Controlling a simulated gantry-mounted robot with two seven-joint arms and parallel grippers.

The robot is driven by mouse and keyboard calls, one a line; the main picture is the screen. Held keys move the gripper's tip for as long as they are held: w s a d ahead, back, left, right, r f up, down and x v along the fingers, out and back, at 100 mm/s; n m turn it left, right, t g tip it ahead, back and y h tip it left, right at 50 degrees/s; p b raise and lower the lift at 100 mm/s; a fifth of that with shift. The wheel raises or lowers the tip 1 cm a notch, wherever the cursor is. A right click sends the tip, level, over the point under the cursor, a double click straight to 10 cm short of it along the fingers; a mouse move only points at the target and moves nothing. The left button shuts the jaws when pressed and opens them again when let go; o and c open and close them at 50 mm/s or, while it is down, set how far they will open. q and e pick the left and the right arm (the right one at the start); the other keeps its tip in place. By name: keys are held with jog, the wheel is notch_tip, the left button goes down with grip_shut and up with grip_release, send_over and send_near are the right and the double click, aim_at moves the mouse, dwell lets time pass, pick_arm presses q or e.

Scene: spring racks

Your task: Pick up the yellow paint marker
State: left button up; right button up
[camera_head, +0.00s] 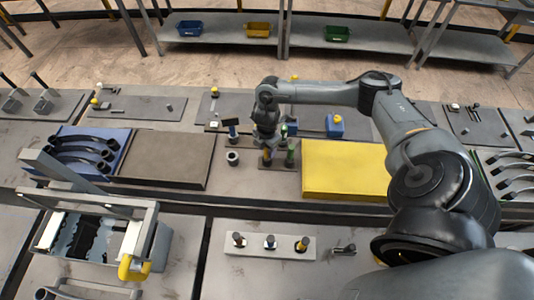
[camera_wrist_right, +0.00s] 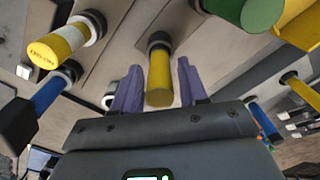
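A yellow paint marker (camera_wrist_right: 158,78) stands in a dark holder between the two purple fingers of my right gripper (camera_wrist_right: 158,80) in the right wrist view. The fingers flank it with a narrow gap on each side, so the gripper looks open around it. In the head view my right gripper (camera_head: 267,143) points down over the small rack in the middle, and the yellow marker (camera_head: 267,157) shows just below it. The gripper hides part of the rack. My left gripper is not in view.
A yellow panel (camera_head: 345,172) and a brown panel (camera_head: 165,160) flank the rack. A front rack (camera_head: 255,252) holds three capped pieces.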

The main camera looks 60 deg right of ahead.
grip_shut()
jog(key=shift+r, duration=0.1)
